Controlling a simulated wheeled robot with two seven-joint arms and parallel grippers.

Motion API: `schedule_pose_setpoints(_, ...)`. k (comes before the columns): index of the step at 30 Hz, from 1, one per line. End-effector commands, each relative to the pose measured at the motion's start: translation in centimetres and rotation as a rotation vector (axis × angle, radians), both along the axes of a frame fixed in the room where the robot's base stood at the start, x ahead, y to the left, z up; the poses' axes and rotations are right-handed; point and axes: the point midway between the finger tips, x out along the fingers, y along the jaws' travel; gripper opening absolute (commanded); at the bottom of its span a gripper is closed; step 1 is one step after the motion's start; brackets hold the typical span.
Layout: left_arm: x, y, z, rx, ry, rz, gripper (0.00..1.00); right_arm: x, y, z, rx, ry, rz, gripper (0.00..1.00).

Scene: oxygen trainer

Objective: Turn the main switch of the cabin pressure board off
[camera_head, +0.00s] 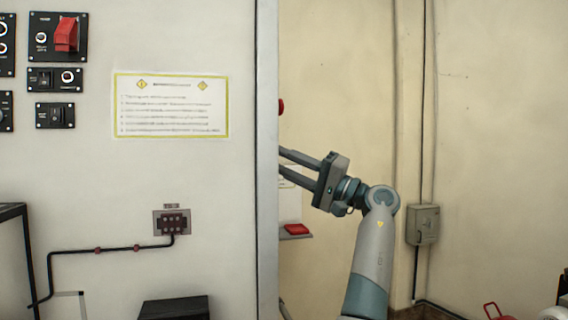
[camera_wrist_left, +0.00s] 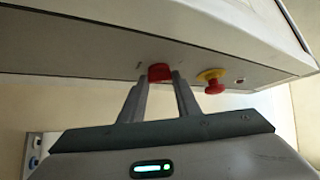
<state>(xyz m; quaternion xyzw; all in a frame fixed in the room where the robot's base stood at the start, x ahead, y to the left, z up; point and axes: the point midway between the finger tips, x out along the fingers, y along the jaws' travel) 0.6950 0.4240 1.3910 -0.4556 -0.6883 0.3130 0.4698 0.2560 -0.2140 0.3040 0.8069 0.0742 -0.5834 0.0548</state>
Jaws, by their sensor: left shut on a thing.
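In the left wrist view, a red knob (camera_wrist_left: 159,71) sits on the underside of a pale board (camera_wrist_left: 90,62). My left gripper (camera_wrist_left: 160,80) has its two fingers on either side of this knob and is shut on it. The knob's pointer and any label are too small to read, so its on or off position cannot be told. In the head view, the gripper I take as my left (camera_head: 290,160) reaches left past a metal edge, which hides its fingertips. My right gripper is not in view.
A red and yellow push button (camera_wrist_left: 212,80) is close right of the knob. In the head view, a pale cabinet wall (camera_head: 100,190) with a metal edge (camera_head: 267,220) stands left of the arm. A grey box (camera_head: 423,225) hangs on the beige wall.

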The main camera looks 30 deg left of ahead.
Motion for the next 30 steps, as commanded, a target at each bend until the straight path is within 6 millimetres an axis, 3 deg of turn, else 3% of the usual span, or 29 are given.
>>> schedule_pose_setpoints(6, 0.1, 0.2, -0.5, 0.095, -0.074, 0.005, 0.07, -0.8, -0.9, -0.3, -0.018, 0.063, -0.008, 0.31)
schedule_pose_setpoints(12, 0.2, 0.2, -0.4, 0.183, -0.152, 0.002, 0.07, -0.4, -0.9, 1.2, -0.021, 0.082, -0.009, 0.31)
schedule_pose_setpoints(23, 0.2, 0.2, -0.4, 0.201, -0.171, 0.001, 0.07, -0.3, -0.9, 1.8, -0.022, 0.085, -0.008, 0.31)
schedule_pose_setpoints(24, 0.2, 0.2, -0.4, 0.201, -0.17, 0.0, 0.32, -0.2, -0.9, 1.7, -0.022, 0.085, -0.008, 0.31)
schedule_pose_setpoints(26, 0.2, 0.2, -0.4, 0.201, -0.17, 0.0, 0.46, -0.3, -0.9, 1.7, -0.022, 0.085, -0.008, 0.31)
schedule_pose_setpoints(30, 0.2, 0.2, -0.4, 0.2, -0.17, 0.0, 0.48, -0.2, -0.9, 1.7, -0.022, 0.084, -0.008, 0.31)
